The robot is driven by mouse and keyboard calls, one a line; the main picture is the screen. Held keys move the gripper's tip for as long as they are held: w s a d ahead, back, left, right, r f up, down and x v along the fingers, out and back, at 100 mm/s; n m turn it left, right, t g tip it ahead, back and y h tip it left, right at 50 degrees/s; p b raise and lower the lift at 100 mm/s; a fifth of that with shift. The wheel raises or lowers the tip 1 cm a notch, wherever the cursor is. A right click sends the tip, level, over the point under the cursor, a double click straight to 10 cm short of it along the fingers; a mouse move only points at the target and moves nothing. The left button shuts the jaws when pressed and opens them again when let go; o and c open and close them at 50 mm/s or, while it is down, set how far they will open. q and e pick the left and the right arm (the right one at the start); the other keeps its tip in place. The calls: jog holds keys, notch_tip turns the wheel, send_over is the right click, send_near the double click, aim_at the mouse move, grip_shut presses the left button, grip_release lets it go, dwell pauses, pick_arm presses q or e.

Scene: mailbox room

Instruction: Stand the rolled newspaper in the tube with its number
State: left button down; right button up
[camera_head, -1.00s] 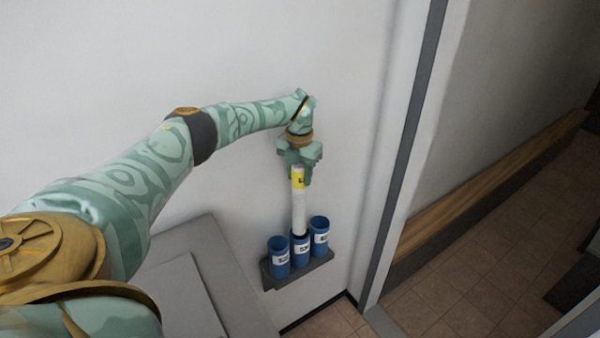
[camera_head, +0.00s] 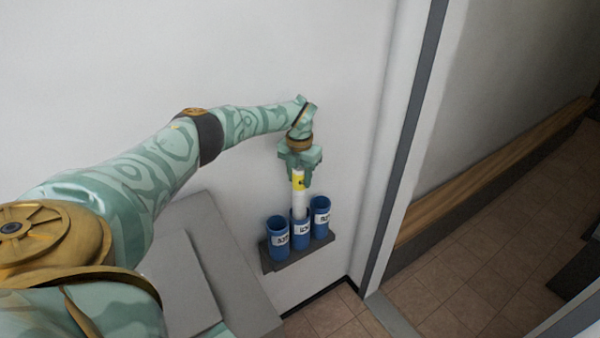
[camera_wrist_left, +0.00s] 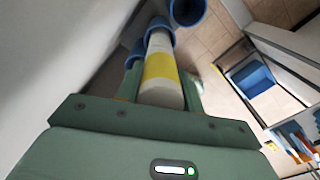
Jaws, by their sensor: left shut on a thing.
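The rolled newspaper (camera_head: 299,202) is a white upright roll with a yellow band near its top. My left gripper (camera_head: 299,178) is shut on its upper end. Its lower end is inside the middle blue tube (camera_head: 301,232). The left blue tube (camera_head: 278,246) and the right blue tube (camera_head: 320,222) stand beside it. Each tube has a white number label, too small to read surely. In the left wrist view the newspaper (camera_wrist_left: 161,68) runs from the jaws into a blue tube (camera_wrist_left: 158,24). My right gripper is not in view.
The tubes stand on a dark shelf (camera_head: 292,262) against the white wall. A grey box-like surface (camera_head: 235,270) is left of it. A door frame (camera_head: 405,150) and a wooden bench (camera_head: 490,175) are to the right. The left wrist view shows a blue bin (camera_wrist_left: 253,77).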

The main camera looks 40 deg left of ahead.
pick_arm(q)
jog(key=shift+f, duration=0.4)
jog(key=c, duration=0.8)
grip_release()
notch_tip(320, 180, up, 16)
jog(key=shift+r+p, duration=0.2)
jog(key=shift+p, duration=0.8)
jog(key=shift+d+f, duration=0.1)
